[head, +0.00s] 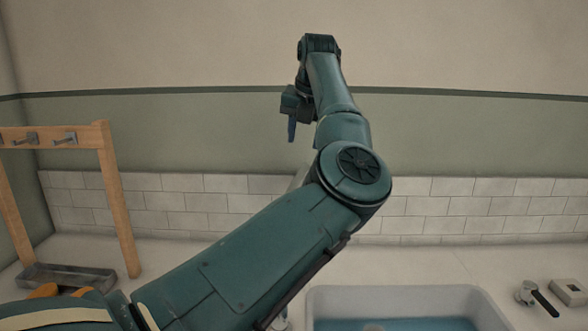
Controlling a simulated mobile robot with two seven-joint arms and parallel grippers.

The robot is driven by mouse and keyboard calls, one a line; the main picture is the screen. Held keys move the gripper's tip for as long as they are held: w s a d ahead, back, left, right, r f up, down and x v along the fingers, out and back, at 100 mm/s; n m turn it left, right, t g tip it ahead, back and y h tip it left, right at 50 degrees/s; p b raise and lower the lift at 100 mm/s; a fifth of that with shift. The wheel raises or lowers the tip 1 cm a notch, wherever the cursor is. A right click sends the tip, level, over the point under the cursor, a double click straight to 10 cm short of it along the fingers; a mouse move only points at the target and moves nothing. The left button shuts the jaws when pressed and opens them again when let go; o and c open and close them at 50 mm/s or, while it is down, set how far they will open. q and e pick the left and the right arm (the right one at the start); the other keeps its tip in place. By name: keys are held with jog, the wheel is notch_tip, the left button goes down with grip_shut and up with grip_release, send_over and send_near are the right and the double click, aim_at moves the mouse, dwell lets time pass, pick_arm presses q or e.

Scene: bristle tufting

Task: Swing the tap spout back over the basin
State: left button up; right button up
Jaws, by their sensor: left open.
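The basin (462,294) is a white sink at the bottom, right of centre, with blue at its bottom. The tap spout cannot be made out for certain. A small pale grey part (300,178) shows behind my left arm's elbow, and it may belong to the tap; the arm covers the rest. My left gripper (292,136) is raised high in front of the wall, above and left of the basin, with its blue fingers pointing down. It is open, and nothing shows between its fingers. My right gripper is out of view.
A wooden rack with metal hooks (103,190) stands at the left over a grey tray (68,277). A silver knob with a black lever (530,293) and a small grey box (569,291) are right of the basin. White tiles (450,205) line the wall behind.

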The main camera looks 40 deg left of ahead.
aim_at(299, 173)
pick_arm(q)
jog(key=p+x, duration=0.1)
jog(key=x, duration=1.2)
jog(key=shift+w+a+r+p, duration=0.1)
jog(key=shift+w+r+p, duration=0.1)
jog(key=shift+p, duration=0.2)
grip_shut()
